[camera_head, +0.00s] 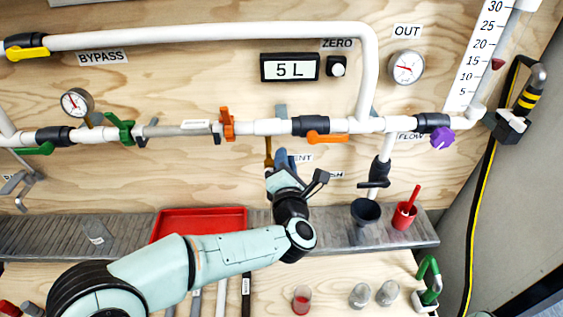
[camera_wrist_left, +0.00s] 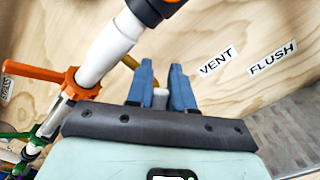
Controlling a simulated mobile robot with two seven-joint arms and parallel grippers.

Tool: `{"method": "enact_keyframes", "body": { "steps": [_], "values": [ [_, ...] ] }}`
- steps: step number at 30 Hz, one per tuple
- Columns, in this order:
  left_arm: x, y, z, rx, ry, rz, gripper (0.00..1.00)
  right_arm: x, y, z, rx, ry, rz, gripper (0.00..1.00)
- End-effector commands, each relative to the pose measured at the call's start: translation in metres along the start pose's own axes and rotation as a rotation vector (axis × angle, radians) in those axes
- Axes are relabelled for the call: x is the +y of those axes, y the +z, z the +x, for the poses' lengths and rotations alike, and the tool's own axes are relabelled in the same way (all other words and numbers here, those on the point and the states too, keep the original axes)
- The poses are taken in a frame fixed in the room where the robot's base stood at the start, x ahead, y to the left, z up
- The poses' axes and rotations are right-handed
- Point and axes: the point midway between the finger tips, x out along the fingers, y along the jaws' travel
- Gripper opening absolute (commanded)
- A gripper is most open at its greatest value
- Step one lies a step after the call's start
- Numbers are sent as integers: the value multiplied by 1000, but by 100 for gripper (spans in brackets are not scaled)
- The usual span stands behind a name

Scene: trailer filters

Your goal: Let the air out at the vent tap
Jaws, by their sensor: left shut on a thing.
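The vent tap hangs under the white pipe near the VENT label (camera_head: 303,158); its brass stub (camera_head: 268,150) shows beside my gripper. My left gripper (camera_head: 283,160) reaches up to it, with its blue fingers near the wall. In the left wrist view the fingers (camera_wrist_left: 163,85) are closed about a small pale grey piece (camera_wrist_left: 160,98), seemingly the tap's end or handle. A bit of brass (camera_wrist_left: 130,62) shows behind the left finger. The fingers hide most of the tap, so its turn position cannot be told. My right gripper is not in view.
An orange valve handle (camera_head: 326,137) and an orange clamp (camera_head: 227,124) sit on the pipe close above. A dark funnel cup (camera_head: 365,212) and a red cup (camera_head: 404,216) stand right on the grey ledge; a red tray (camera_head: 200,220) lies left.

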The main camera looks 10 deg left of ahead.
Motion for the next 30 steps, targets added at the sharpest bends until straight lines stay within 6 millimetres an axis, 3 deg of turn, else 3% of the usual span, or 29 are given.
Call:
{"method": "enact_keyframes", "body": {
  "steps": [15, 30],
  "values": [
    [-23, -5, 0, 0, -6, 452, 0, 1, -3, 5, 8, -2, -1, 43],
    [-30, -10, 0, 1, -5, 640, 0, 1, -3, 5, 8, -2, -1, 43]
  ]
}}
